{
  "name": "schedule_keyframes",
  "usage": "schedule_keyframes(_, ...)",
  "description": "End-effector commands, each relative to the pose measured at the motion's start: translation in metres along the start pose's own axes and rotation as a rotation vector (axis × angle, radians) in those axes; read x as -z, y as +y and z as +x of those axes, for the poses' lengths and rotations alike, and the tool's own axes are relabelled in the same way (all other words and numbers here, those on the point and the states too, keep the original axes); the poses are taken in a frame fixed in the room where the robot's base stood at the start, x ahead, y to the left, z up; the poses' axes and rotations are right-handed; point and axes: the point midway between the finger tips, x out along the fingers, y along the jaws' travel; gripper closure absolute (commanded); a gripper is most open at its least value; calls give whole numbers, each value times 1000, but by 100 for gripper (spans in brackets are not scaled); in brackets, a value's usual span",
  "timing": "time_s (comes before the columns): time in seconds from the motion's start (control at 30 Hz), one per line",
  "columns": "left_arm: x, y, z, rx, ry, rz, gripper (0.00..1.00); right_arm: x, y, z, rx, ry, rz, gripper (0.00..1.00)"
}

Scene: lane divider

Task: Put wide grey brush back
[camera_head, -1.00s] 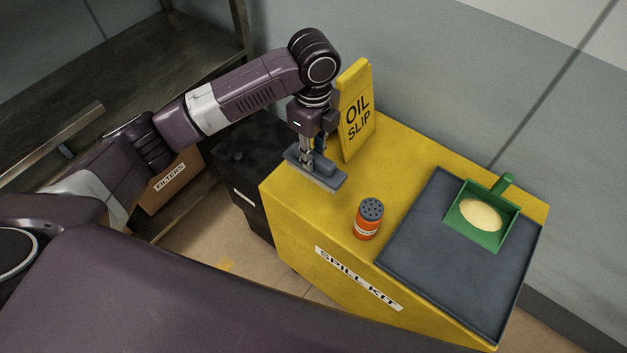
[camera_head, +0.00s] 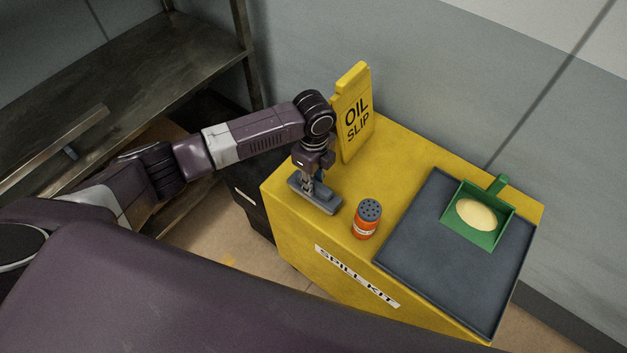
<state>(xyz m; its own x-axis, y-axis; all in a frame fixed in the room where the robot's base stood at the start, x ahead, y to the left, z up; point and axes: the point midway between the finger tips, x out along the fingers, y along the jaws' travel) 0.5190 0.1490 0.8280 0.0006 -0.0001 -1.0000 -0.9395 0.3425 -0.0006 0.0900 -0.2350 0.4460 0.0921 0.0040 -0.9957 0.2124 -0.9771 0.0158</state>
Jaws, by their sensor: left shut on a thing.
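The wide grey brush (camera_head: 318,198) is low at the left end of the yellow spill kit box (camera_head: 350,258), between the sign and the orange shaker. My left gripper (camera_head: 309,188) points down and is shut on the brush from above. The brush looks at or very close to the box top; I cannot tell whether it touches. My right gripper is not in view.
A yellow OIL SLIP sign (camera_head: 354,115) stands behind the brush. An orange shaker (camera_head: 367,218) stands just right of it. A dark tray (camera_head: 420,255) holds a green dustpan (camera_head: 478,215) with pale powder. A metal shelf (camera_head: 120,75) is at left.

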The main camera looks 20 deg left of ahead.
Motion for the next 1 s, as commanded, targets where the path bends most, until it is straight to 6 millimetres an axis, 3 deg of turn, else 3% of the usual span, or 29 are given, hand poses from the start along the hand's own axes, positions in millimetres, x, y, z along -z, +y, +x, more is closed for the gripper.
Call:
schedule_keyframes(0.13,0,0,4,0,0,-1,100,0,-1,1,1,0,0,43)
schedule_keyframes(0.17,0,0,3,0,0,-1,78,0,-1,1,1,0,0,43)
schedule_keyframes(0.3,0,0,3,-1,0,-1,63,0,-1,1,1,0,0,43)
schedule_keyframes(0.57,0,0,3,-1,-1,-1,63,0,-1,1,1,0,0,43)
schedule_keyframes(0.77,-1,0,8,0,-2,-1,63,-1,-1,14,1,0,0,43)
schedule_keyframes(1.0,2,-1,-40,4,0,1,63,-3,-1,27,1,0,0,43)
